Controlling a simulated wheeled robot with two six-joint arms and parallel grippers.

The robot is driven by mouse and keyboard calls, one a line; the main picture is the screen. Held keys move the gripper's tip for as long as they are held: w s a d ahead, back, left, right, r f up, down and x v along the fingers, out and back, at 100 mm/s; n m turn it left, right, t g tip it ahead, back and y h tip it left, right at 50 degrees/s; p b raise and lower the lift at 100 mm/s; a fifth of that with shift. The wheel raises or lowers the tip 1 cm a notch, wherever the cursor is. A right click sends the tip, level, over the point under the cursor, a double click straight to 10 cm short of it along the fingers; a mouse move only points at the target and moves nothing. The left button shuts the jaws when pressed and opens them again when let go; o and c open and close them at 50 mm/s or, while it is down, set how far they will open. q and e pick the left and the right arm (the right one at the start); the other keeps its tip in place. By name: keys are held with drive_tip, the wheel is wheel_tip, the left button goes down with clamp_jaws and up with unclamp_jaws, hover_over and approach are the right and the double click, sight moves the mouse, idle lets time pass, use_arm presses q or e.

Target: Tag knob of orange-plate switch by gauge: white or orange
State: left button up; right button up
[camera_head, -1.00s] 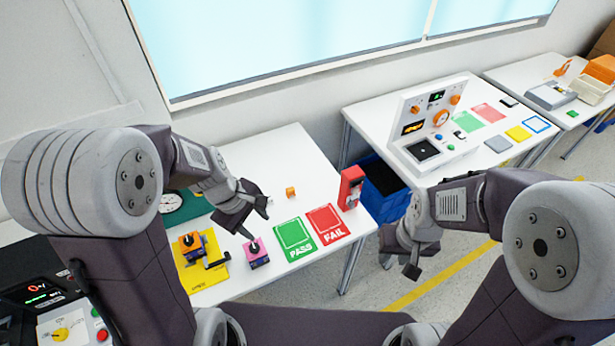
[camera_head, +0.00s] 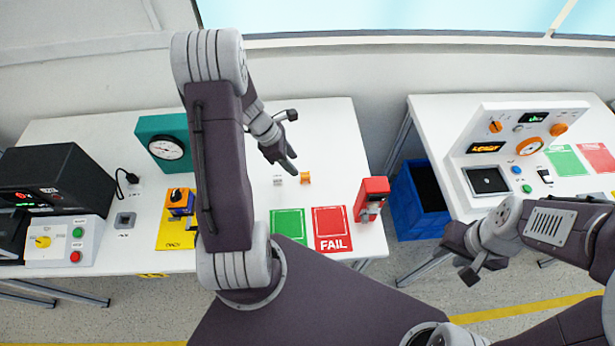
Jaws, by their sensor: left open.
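The orange-plate switch (camera_head: 181,200) stands on a yellow mat (camera_head: 172,238) on the left table; its knob is black, its body blue, and my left arm partly covers the mat. The teal gauge (camera_head: 163,142), with a round white dial, stands behind it; its needle is too small to read. A small white piece (camera_head: 279,181) and a small orange piece (camera_head: 305,178) lie side by side on the table. My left gripper (camera_head: 288,142) is open and empty, just behind these pieces. My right gripper (camera_head: 463,260) is at the right, in front of the second table; its jaw opening is unclear.
A green PASS mat (camera_head: 288,222) and red FAIL mat (camera_head: 332,228) lie in front of the pieces. A red device (camera_head: 371,198) stands at the right edge. A black box (camera_head: 52,180) and a white control box (camera_head: 70,240) are left. A blue bin (camera_head: 418,215) sits between tables.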

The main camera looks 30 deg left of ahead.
sight(305, 174)
use_arm(q)
drive_tip(key=x, duration=0.4)
drive_tip(key=shift+w+d+f+b, duration=0.1)
drive_tip(key=shift+w+d+b, duration=0.15)
drive_tip(key=shift+w+b, duration=0.15)
drive_tip(key=x, duration=0.2)
drive_tip(key=b+x, duration=0.1)
drive_tip(key=x, duration=0.2)
drive_tip(key=shift+s, duration=0.2)
drive_tip(key=shift+w, duration=0.15)
drive_tip(key=shift+a, duration=0.1)
drive_tip(key=shift+c, duration=0.9)
drive_tip(key=c, duration=0.5)
clamp_jaws()
use_arm(e)
drive_tip(key=shift+w+d+f, duration=0.15)
drive_tip(key=shift+f, duration=0.35)
drive_tip(key=shift+w+d+f, duration=0.1)
drive_tip(key=shift+w+f, duration=0.05)
drive_tip(key=shift+f, duration=0.3)
